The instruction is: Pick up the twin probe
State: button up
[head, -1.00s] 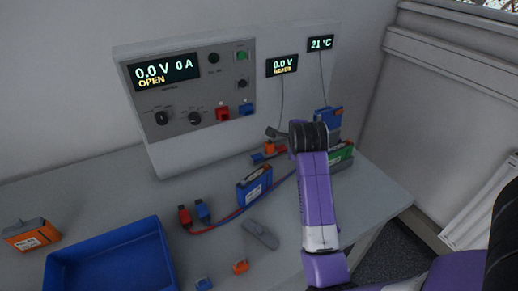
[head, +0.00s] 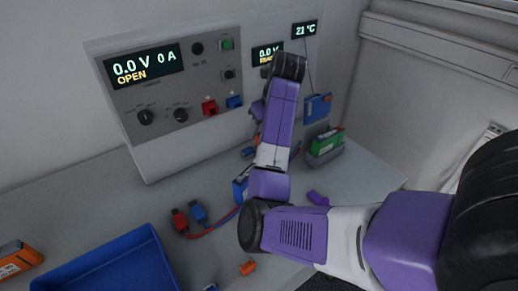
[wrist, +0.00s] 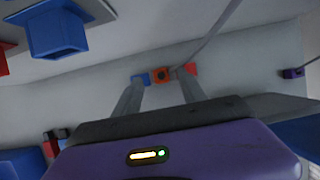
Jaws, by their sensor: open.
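The twin probe seems to be the tool on the grey cable (wrist: 212,38) that runs down to a cluster of small blocks in the wrist view. The cluster has a blue block (wrist: 141,79), an orange block (wrist: 159,76) and a red block (wrist: 191,69). The probe's body is hard to make out there, close to the right finger. My gripper (wrist: 158,78) is open, its fingers pointing at this cluster; whether they touch it I cannot tell. In the head view my arm hides the probe and most of the gripper.
The cycler (head: 190,135) stands at the back; its blue socket (wrist: 56,36) is close in the wrist view. Around lie a blue battery (head: 240,190), red plug (head: 180,221), blue plug (head: 198,213), green battery (head: 328,141), purple item (head: 318,198) and blue tray (head: 95,268).

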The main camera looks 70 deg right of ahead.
jog(key=x, duration=0.5)
jog(key=shift+s+f+p, duration=0.1)
jog(key=shift+s+p, duration=0.15)
jog(key=shift+p, duration=0.1)
jog(key=shift+c, duration=0.2)
grip_shut()
